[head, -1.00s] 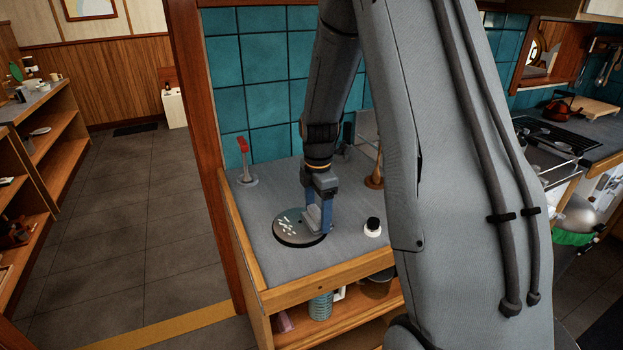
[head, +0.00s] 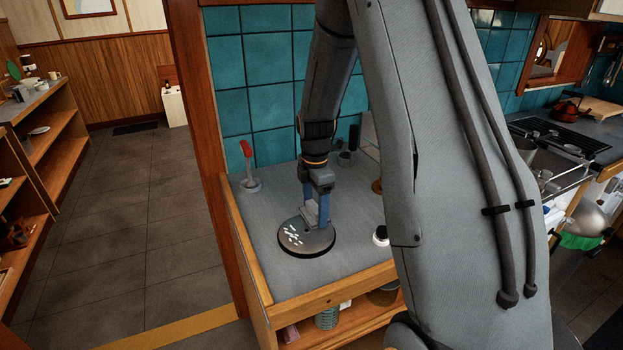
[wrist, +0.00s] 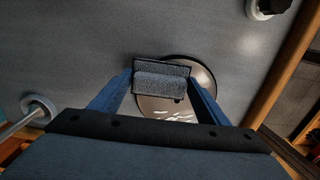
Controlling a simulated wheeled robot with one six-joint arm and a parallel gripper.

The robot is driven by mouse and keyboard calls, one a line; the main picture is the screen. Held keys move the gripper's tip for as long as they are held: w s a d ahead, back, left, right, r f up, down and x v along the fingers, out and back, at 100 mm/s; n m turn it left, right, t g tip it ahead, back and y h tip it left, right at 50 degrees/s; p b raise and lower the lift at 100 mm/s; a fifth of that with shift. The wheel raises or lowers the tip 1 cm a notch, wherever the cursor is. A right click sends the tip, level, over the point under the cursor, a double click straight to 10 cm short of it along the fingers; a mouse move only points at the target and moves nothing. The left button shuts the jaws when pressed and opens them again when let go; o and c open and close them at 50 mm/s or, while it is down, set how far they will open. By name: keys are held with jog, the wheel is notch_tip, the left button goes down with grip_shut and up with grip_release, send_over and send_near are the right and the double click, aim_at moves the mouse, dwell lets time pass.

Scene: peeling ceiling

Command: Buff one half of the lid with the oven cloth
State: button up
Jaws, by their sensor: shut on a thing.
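The lid (head: 306,246) is a dark round disc lying flat on the grey counter, with several white marks on its left part in the head view. My gripper (head: 317,213) is over the lid's back right part. It is shut on the oven cloth (wrist: 162,78), a grey folded pad that spans between the blue fingers in the wrist view. The cloth covers part of the lid, which also shows in the wrist view (wrist: 203,76), its white marks partly hidden by my gripper. I cannot tell whether the cloth touches the lid.
A red-handled item on a round base (head: 247,165) stands at the counter's back left. A small white and black jar (head: 381,236) is right of the lid, partly hidden by my arm. A raised wooden edge (head: 240,235) runs along the counter's left side. The counter's front left is clear.

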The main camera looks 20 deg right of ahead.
jog(key=shift+r+p, duration=1.8)
jog(key=shift+r, duration=2.15)
